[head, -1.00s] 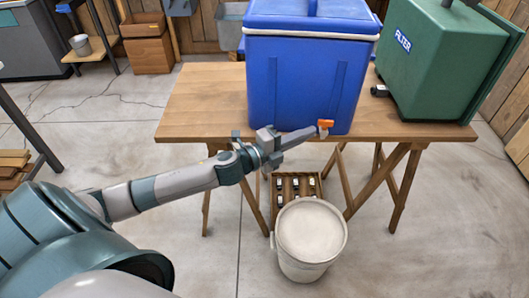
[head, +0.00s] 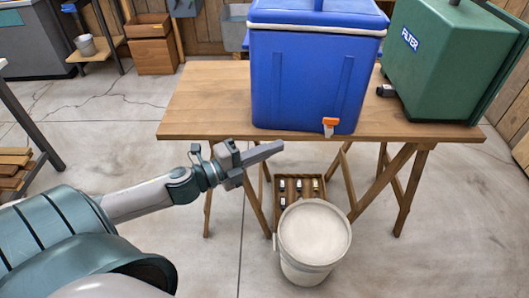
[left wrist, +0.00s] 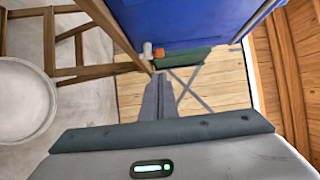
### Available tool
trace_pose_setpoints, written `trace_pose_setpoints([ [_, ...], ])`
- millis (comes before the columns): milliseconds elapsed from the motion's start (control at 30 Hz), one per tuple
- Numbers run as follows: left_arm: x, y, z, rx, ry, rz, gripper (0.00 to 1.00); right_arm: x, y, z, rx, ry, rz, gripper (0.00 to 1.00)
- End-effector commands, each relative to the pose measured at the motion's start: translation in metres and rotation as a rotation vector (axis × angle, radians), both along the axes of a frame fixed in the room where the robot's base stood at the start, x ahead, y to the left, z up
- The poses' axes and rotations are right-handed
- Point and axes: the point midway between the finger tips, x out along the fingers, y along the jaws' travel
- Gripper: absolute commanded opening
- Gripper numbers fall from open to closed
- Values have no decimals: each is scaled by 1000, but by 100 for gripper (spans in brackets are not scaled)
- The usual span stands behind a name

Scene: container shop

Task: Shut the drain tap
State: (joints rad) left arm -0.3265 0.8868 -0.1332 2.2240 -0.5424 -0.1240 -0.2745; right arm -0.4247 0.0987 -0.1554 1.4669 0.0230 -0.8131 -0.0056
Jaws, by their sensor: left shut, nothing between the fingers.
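The drain tap (head: 329,126) has an orange handle and a pale spout. It sits low on the front of the blue cooler (head: 308,85), near the table's front edge. In the left wrist view the tap (left wrist: 158,54) shows just past the fingertips, with the cooler (left wrist: 190,22) above it. My left gripper (head: 280,147) is shut and empty, to the left of the tap and a little lower in the head view, with a clear gap between them. Its closed fingers (left wrist: 159,78) also show in the left wrist view. My right gripper is not in view.
The cooler stands on a wooden table (head: 205,100) beside a green filter box (head: 440,60). A white bucket (head: 313,235) stands on the floor below the tap, with a wooden crate (head: 299,181) holding small items behind it. The floor to the left is mostly clear.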

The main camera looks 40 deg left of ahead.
Motion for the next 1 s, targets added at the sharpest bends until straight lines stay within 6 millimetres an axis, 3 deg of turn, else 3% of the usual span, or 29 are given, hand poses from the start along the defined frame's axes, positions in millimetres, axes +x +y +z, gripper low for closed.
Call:
trace_pose_setpoints([
  [333, -18, 8, 0, 0, 0, 0, 0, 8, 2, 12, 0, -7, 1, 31],
  [1000, -19, 10, -1, -2, 3, 3, 0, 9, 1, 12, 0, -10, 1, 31],
])
